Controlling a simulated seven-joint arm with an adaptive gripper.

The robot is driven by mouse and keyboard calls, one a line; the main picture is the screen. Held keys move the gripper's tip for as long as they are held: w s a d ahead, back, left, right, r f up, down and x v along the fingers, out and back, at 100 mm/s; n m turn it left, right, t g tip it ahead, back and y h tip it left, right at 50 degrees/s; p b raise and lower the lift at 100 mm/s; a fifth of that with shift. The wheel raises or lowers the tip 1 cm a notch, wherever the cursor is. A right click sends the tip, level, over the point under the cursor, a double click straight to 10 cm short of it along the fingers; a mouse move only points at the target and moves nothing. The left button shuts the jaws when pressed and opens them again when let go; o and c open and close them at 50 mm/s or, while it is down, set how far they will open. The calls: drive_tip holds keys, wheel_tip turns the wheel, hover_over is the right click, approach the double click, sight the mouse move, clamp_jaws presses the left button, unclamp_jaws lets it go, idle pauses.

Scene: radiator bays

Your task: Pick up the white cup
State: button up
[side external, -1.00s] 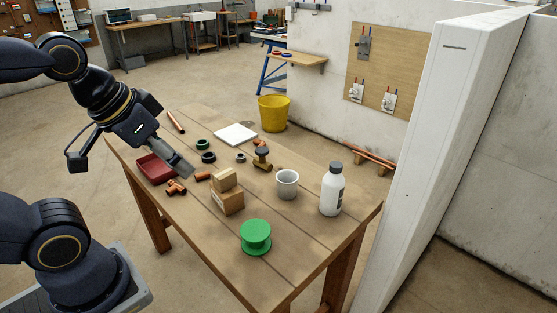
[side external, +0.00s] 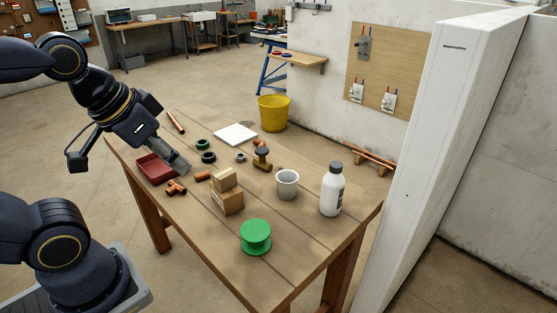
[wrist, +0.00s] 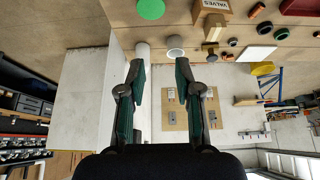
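The white cup (side external: 287,183) stands upright on the wooden table, between the cardboard boxes and the white bottle (side external: 332,189). In the wrist view the cup (wrist: 175,46) is near the top, beyond the fingertips and a little right of centre. My gripper (side external: 180,168) is over the left part of the table by the red tray, well apart from the cup. In the wrist view my gripper (wrist: 160,68) has its two fingers spread wide with nothing between them, so it is open.
Cardboard boxes (side external: 227,196) and a green spool (side external: 255,236) stand left of and in front of the cup. A brass valve (side external: 262,159) is behind it. The red tray (side external: 156,168) and copper fittings (side external: 176,187) lie near my gripper. A white wall end (side external: 440,120) rises beyond the table's right side.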

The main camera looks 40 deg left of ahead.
drive_tip(key=w+r+m, duration=0.3)
drive_tip(key=w+r, duration=0.5)
drive_tip(key=w, duration=0.1)
drive_tip(key=m+g, duration=0.3)
drive_tip(key=g, duration=0.2)
hover_over(290, 199)
drive_tip(key=shift+y, duration=0.4)
drive_tip(key=f, duration=2.1)
drive_tip(key=d+f, duration=0.1)
drive_tip(key=f, duration=1)
drive_tip(key=shift+s+f, duration=0.15)
drive_tip(key=shift+a+f, duration=0.15)
drive_tip(key=shift+f, duration=0.85)
drive_tip(key=shift+a+f, duration=0.2)
drive_tip(key=shift+f, duration=0.85)
drive_tip(key=shift+a+f, duration=0.15)
drive_tip(key=shift+f, duration=0.85)
